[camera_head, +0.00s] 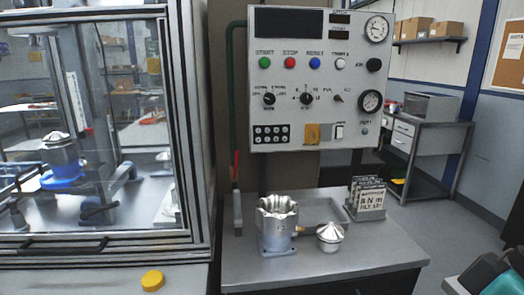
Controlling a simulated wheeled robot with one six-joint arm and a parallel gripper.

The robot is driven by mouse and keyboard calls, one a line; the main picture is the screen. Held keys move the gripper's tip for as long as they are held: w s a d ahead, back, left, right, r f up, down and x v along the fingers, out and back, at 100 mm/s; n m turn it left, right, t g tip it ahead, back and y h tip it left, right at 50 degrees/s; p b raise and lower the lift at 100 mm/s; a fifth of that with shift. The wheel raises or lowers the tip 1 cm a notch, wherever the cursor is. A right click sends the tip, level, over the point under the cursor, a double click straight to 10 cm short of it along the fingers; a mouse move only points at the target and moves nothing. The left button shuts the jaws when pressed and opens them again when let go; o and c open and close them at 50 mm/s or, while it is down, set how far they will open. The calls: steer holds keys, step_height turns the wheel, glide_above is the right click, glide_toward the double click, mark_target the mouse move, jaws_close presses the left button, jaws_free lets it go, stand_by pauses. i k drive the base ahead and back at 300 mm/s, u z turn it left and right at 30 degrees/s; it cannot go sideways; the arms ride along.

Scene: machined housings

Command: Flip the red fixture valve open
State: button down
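The red valve handle (236,166) is a thin lever at the lower end of the green pipe (229,95), left of the control panel. It stands nearly upright, roughly in line with the pipe. A grey metal piece (237,212) is below it. My gripper (490,272) seems to show only in part, as black and teal pieces at the bottom right edge. It is far to the right of the valve and apart from it. Its fingertips cannot be made out, nor whether it is open or shut.
A machined housing (277,232) and a small domed metal part (330,237) stand on the bench (370,255). A card holder (367,198) is behind them. The glazed machine enclosure (100,130) is close left of the valve. The panel (317,80) hangs above the bench.

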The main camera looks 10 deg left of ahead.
mark_target(234, 178)
steer(key=u, duration=0.35)
steer(key=i, duration=1.15)
steer(key=u, duration=0.65)
